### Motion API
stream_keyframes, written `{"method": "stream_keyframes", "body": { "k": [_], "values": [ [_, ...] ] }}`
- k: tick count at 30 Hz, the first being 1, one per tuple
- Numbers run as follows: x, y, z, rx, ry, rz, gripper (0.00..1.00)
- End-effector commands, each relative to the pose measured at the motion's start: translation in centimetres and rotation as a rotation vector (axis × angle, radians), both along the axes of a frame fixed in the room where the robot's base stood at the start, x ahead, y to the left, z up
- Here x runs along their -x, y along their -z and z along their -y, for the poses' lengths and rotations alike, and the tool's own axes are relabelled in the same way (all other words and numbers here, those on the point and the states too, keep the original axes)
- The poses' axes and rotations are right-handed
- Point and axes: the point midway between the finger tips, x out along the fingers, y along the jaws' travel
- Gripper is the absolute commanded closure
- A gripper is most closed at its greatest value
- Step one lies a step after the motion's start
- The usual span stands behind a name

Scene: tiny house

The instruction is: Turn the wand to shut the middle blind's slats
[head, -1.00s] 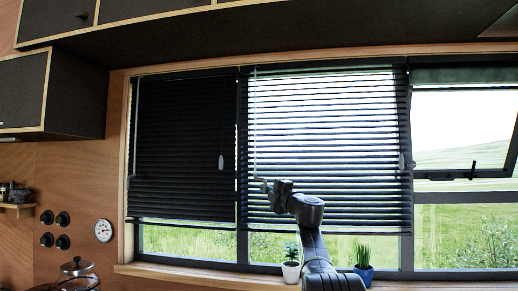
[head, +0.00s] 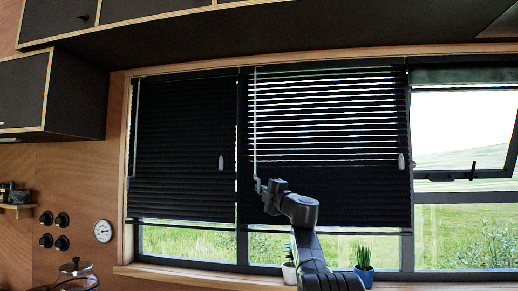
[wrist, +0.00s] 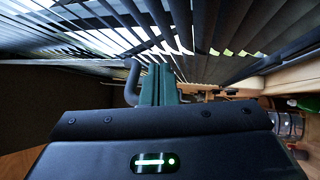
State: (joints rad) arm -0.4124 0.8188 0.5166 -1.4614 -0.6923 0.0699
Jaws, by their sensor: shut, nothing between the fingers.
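The middle blind (head: 330,195) hangs over the middle window. Its lower slats look dark and closed, while bright gaps show between the upper slats. Its thin pale wand (head: 254,125) hangs along the blind's left edge. My gripper (head: 262,186) is at the wand's lower end. In the wrist view, the shut green fingers (wrist: 160,88) are beside a grey curved crank (wrist: 132,82); I cannot tell whether they touch it. The blind's slats (wrist: 215,35) spread close above the fingers.
The left blind (head: 180,150) is dark and closed. A cord pull (head: 401,161) hangs at the middle blind's right edge. Potted plants, one in a white pot (head: 290,272) and one in a blue pot (head: 365,274), stand on the sill near my arm. The right window (head: 465,130) is uncovered.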

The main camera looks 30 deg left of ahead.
Motion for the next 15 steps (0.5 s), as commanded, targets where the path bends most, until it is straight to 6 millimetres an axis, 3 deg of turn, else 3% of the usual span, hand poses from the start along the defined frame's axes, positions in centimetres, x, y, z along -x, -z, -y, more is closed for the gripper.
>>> {"method": "stream_keyframes", "body": {
  "k": [15],
  "values": [
    [0.95,-0.06,-0.44,0.000,0.000,0.001,1.00]
  ]
}}
